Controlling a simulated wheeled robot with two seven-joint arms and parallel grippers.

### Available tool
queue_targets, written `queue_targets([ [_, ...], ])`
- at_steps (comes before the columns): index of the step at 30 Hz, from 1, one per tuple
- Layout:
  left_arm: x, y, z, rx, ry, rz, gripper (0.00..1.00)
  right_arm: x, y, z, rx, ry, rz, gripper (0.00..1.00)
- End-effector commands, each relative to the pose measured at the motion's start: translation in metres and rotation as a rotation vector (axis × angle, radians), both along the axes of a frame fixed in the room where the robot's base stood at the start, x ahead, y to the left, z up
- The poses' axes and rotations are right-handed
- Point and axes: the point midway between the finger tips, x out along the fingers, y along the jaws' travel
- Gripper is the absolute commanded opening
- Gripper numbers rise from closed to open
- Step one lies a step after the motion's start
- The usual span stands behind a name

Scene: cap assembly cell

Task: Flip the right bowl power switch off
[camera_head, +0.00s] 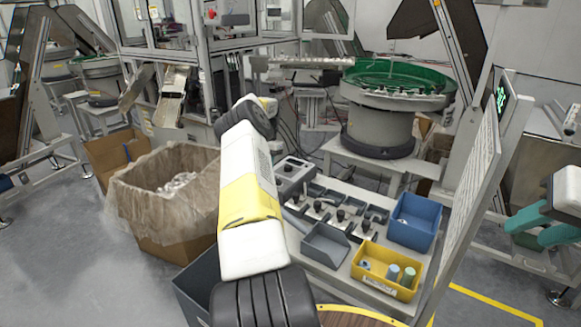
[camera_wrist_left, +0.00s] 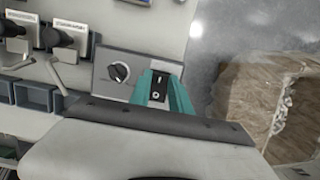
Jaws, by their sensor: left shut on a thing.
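A grey control box (camera_head: 293,172) stands at the far end of the bench in the head view. In the left wrist view the control box (camera_wrist_left: 112,86) has a black round knob and a black power switch (camera_wrist_left: 157,90). My left gripper (camera_wrist_left: 161,84) has its teal fingers on either side of the switch, shut on it. In the head view my left arm hides this gripper and the switch. My right gripper (camera_head: 530,228) is at the right edge, away from the bench, fingers apart and empty. The right bowl feeder (camera_head: 398,88) has a green bowl.
A blue bin (camera_head: 413,214), a yellow bin (camera_head: 386,272) with cylinders and a grey tray (camera_head: 325,246) stand on the bench. Several small levers stand near the box. A lined cardboard box (camera_head: 165,215) is on the floor left. A tall panel (camera_head: 470,205) rises on the right.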

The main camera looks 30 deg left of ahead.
Motion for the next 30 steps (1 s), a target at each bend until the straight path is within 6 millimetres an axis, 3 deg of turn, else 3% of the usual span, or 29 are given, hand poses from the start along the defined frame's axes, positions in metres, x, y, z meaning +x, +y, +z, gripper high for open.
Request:
queue_targets([
  [15,-0.0001,0.0012,0.0003,0.01,0.044,0.0,0.0,0.0,0.0,0.0,0.0,0.0,0.0,0.36],
  [16,-0.0001,0.0012,0.0003,0.01,0.043,0.0,0.29,0.0,0.0,0.0,0.0,0.0,0.0,0.36],
  [18,0.0001,0.0008,0.0004,0.009,0.043,0.0,0.43,0.0,0.0,0.0,0.0,0.0,0.0,0.36],
  [30,0.001,-0.0001,0.0047,0.008,0.041,-0.001,0.45,0.0,0.0,0.0,0.0,0.0,0.0,0.36],
])
